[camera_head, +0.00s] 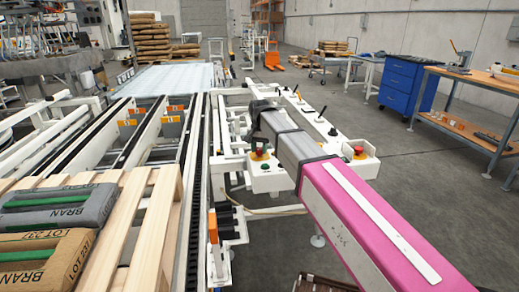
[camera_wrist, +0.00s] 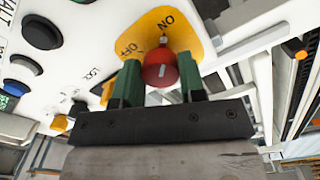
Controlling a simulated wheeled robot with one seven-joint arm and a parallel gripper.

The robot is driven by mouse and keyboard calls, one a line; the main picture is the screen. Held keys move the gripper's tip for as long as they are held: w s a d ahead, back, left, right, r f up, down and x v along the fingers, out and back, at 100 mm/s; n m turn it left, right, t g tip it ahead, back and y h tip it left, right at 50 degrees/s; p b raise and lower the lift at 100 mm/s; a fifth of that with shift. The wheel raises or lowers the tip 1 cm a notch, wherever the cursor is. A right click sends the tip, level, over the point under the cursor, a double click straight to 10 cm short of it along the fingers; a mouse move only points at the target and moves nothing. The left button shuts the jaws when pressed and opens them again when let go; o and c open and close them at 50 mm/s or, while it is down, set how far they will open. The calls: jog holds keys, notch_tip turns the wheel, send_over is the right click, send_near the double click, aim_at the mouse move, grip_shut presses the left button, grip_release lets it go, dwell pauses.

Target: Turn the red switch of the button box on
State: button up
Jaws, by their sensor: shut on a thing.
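The button box (camera_head: 270,183) is white and stands at the end of my arm in the head view. It also fills the upper left of the wrist view (camera_wrist: 75,20). Its red switch (camera_wrist: 161,70) sits on a yellow plate (camera_wrist: 187,20) marked ON and OFF. My gripper (camera_wrist: 160,78) has two green fingers, one on each side of the red switch, and is shut on it. I cannot tell for sure which marking the switch points to. In the head view my gripper's fingers are hidden or too small to make out.
Several other buttons, such as a black one (camera_wrist: 41,33), sit beside the switch on the panel. A second red button (camera_head: 359,150) is on a white box to the right. Conveyor rails and a pallet (camera_head: 150,225) lie left. The floor at right is clear up to a workbench (camera_head: 470,136).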

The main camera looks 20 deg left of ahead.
aim_at(259, 149)
jog(key=o, duration=0.9)
notch_tip(259, 149, up, 11)
jog(key=shift+f, duration=0.1)
dwell(0.6)
